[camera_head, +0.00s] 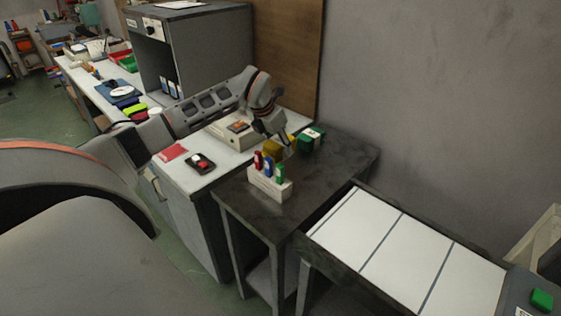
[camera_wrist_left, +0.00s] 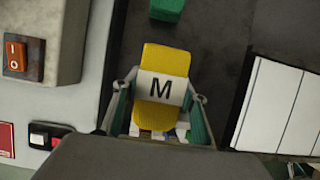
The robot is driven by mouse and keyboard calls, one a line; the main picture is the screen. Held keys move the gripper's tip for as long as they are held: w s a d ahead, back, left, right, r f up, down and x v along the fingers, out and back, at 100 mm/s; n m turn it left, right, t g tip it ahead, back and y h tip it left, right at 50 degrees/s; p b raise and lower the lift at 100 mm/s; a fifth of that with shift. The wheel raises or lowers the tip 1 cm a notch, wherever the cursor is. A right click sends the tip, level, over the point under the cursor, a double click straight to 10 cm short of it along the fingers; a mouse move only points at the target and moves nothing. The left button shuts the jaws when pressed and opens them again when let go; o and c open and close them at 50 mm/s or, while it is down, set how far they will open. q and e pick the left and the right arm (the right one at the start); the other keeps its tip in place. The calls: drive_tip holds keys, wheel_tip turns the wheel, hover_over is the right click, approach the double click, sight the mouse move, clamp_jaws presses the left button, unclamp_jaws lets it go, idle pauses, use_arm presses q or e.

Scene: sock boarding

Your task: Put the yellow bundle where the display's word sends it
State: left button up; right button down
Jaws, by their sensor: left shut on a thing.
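The yellow bundle (camera_wrist_left: 165,62) has a white band marked "M". In the left wrist view it sits between the two fingers of my left gripper (camera_wrist_left: 160,112), which is shut on it. In the head view the yellow bundle (camera_head: 271,148) and my left gripper (camera_head: 280,142) are at the back left of the dark table, near the white counter. I cannot tell whether the bundle touches the tabletop. No readable display word shows in either view. My right gripper is not in view.
A green bundle (camera_head: 311,138) lies behind on the dark table (camera_head: 335,165). A white holder (camera_head: 268,188) with red, blue and green pieces stands at its front.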

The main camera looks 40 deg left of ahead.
use_arm(q)
wheel_tip(320, 180, down, 2)
drive_tip(key=shift+f, duration=0.1)
wheel_tip(320, 180, down, 4)
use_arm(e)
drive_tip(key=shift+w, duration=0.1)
use_arm(q)
drive_tip(key=shift+f, duration=0.1)
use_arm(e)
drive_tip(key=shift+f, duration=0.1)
use_arm(q)
drive_tip(key=o, duration=1.3)
drive_tip(key=shift+c, duration=0.2)
